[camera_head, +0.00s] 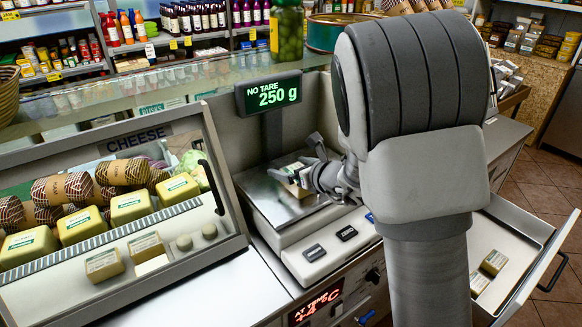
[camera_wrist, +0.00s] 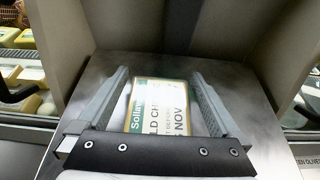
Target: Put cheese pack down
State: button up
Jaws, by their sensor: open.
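The cheese pack (camera_wrist: 158,108), pale with a white and green label, lies flat on the metal scale plate (camera_wrist: 238,100). My gripper (camera_wrist: 160,76) is open, with one finger on each side of the pack and a visible gap to both. In the head view my gripper (camera_head: 303,166) is low over the scale plate (camera_head: 262,192), and the cheese pack (camera_head: 296,184) shows partly behind its fingers. The scale display (camera_head: 269,94) reads "NO TARE 250 g". The pack's near end is hidden by the gripper body in the wrist view.
A cheese display case (camera_head: 150,225) with yellow blocks, wrapped rolls and small packs stands left of the scale. An open drawer (camera_head: 525,255) with small packs is at the right. A jar (camera_head: 287,32) stands behind the display. Raised walls surround the plate's back and side.

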jog(key=v, duration=1.1)
jog(key=shift+s+d+r+p, duration=0.2)
jog(key=shift+s+p, duration=0.1)
jog(key=shift+p, duration=0.1)
jog(key=s+a+r+n+g+y, duration=0.1)
jog(key=s+a+r+n+g, duration=0.2)
jog(key=s+n, duration=0.45)
jog(key=s+a+r+n+g+y, duration=0.1)
jog(key=s+a+r+n+g, duration=0.15)
jog(key=s+n, duration=0.55)
jog(key=s+d+n+h, duration=0.8)
jog(key=d+n+h, duration=0.1)
jog(key=d+n, duration=0.3)
jog(key=shift+s+d+r+n+h, duration=0.3)
jog(key=shift+s+r+n, duration=0.1)
jog(key=shift+n, duration=0.45)
notch_tip(320, 180, up, 7)
jog(key=p, duration=0.7)
jog(key=shift+r, duration=0.15)
